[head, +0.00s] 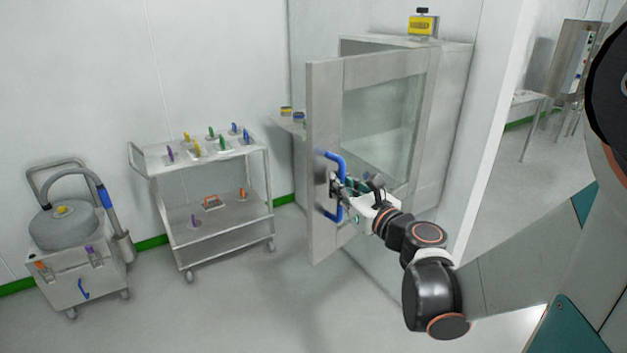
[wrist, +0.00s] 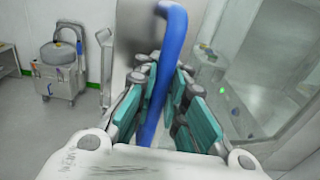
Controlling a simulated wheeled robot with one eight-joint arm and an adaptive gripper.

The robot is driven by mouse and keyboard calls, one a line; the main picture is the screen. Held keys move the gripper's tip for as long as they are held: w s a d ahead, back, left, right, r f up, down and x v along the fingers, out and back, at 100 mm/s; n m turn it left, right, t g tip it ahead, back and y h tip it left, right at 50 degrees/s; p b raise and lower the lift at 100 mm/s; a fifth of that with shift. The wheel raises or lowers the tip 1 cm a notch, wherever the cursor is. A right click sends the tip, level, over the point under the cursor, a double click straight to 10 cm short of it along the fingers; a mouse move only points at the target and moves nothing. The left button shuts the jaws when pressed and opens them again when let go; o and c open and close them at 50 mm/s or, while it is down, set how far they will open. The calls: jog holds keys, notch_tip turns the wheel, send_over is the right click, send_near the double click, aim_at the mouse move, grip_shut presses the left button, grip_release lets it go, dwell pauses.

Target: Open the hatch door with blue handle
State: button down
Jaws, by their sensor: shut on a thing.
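The hatch door (head: 324,107) is a grey metal frame with a glass pane, standing ajar from the hatch cabinet (head: 453,95). Its blue handle (head: 335,158) is an upright bar on the door's left edge. My gripper (head: 340,189) is shut on the middle of this handle. In the wrist view the blue handle (wrist: 172,38) runs between the teal finger pads of my gripper (wrist: 158,95). The fingers hide part of the bar.
A steel trolley (head: 205,152) with several coloured-handled items stands left of the door. A grey vacuum unit (head: 75,235) is farther left. A yellow box (head: 422,26) sits on the cabinet. The floor before the trolley is clear.

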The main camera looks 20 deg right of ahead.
jog(key=shift+s, duration=0.2)
jog(key=c, duration=1.6)
grip_release()
jog(key=shift+a, duration=0.2)
jog(key=shift+d, duration=0.1)
